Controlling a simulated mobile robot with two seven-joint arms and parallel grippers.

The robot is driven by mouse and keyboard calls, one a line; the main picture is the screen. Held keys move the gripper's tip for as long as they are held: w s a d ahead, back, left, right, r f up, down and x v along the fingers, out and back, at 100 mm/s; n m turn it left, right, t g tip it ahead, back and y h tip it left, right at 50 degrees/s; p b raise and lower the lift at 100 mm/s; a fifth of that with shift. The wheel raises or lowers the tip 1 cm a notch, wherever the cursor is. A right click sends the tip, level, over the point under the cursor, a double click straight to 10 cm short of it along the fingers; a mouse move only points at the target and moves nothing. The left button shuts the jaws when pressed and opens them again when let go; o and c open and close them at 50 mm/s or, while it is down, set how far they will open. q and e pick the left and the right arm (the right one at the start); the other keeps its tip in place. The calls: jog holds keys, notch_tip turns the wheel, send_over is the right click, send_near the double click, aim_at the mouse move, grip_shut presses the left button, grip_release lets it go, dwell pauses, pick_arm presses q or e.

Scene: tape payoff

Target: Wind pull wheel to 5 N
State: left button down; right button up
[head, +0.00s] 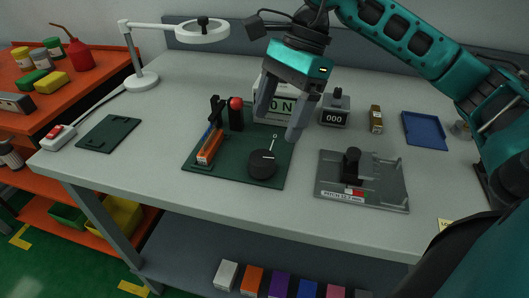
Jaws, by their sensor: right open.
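The pull wheel is a black round knob (262,166) on the front right of a dark green base plate (229,176). A white line stands behind it, with a small 0 mark near its top. A white display (273,117) at the back of the plate shows "0 N", partly hidden by my right gripper. My right gripper (277,130) points down, open, above and behind the knob, and appears apart from it. An orange part (209,147) and a black post with a red top (236,112) stand on the plate's left. My left gripper is not in view.
A grey fixture (387,192) with a black knob is at right. A counter reading "000" (335,116), a small brass-coloured item (376,119) and a blue tray (424,130) lie behind it. A lamp (145,81) and a dark mat (107,134) are at left. The front table strip is clear.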

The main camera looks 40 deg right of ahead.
aim_at(263, 156)
jog(key=x, duration=0.6)
jog(key=shift+a+f, duration=0.15)
jog(key=shift+f, duration=0.05)
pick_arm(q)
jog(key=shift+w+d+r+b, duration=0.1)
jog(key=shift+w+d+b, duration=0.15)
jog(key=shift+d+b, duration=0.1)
pick_arm(e)
jog(key=shift+a+f, duration=0.25)
jog(key=shift+f, duration=0.4)
jog(key=shift+c, duration=0.2)
jog(key=c, duration=1)
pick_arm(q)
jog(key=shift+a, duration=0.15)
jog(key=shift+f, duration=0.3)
